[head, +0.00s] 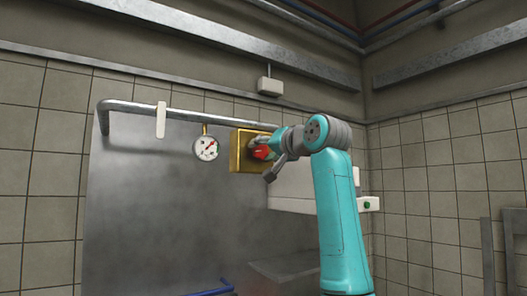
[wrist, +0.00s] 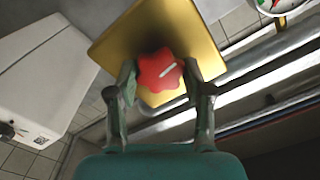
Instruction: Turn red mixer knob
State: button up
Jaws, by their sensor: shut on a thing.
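The red mixer knob (wrist: 160,71) is star-shaped with a pale line on its face, and it sits on a yellow-gold panel (wrist: 198,44). In the wrist view the pale line slants up to the right. My gripper (wrist: 165,82) has one finger on each side of the knob and is shut on it. In the head view the knob (head: 262,153) shows as a red patch in front of the gold panel (head: 236,150), partly hidden by my gripper (head: 266,148).
A round gauge (head: 206,149) hangs left of the panel, under a metal pipe (head: 190,112). A white box (head: 300,190) with a green button (head: 367,205) is behind my arm. A blue bar (head: 212,292) is low in front.

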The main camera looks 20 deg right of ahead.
dwell(0.3)
jog(key=o, duration=1.2)
jog(key=shift+c, duration=0.2)
jog(key=shift+s, duration=0.1)
jog(key=v, duration=1.1)
jog(key=shift+s, duration=0.3)
jog(key=shift+d, duration=0.15)
